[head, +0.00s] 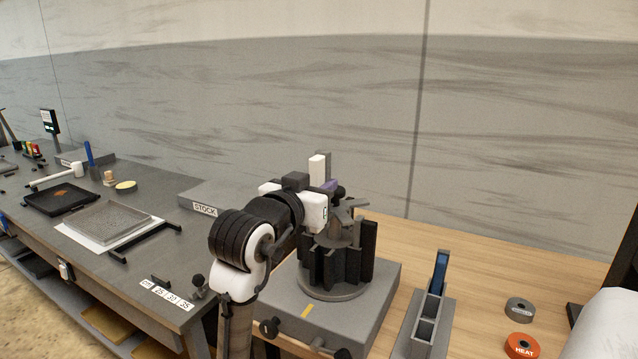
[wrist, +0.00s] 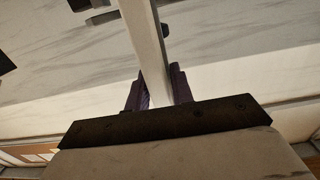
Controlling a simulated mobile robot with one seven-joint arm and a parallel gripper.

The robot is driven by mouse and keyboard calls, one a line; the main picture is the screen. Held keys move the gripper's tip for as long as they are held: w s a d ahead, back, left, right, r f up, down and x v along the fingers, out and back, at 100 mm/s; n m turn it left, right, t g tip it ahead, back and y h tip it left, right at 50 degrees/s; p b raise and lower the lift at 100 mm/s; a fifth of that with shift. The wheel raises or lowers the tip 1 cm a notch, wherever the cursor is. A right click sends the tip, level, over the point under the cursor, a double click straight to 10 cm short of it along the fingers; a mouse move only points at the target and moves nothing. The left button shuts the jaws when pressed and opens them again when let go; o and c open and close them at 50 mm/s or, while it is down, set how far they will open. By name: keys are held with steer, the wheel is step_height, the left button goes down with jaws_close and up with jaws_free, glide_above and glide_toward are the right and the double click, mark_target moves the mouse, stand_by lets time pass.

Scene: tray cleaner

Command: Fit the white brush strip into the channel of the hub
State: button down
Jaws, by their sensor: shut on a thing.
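The white brush strip (head: 317,168) stands upright above my arm's end in the head view. In the wrist view the pale strip (wrist: 147,45) runs away from between the two purple fingers. My gripper (wrist: 158,88) is shut on it; a purple finger also shows in the head view (head: 329,187). The hub (head: 335,266) is a dark, ribbed, upright cylinder with several vertical strips around it, on a grey box. My gripper is above and behind the hub's upper left side. My arm hides part of the hub, and I cannot tell which channel is empty.
The grey box (head: 365,300) under the hub has black knobs at its front. A grey holder (head: 428,325) with a blue piece stands to its right, with grey and orange discs (head: 522,345) beyond. The STOCK block (head: 215,196) and a tray (head: 108,226) are at left.

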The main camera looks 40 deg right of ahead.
steer(key=shift+f+b, duration=1.25)
steer(key=shift+f, duration=0.9)
steer(key=shift+f, duration=0.85)
stand_by(0.4)
steer(key=shift+r, duration=0.2)
steer(key=shift+r+p, duration=0.3)
steer(key=shift+r, duration=0.05)
steer(key=shift+f, duration=0.55)
stand_by(1.9)
steer(key=shift+r, duration=0.2)
steer(key=shift+r+p, duration=0.3)
steer(key=shift+p, duration=0.15)
stand_by(0.9)
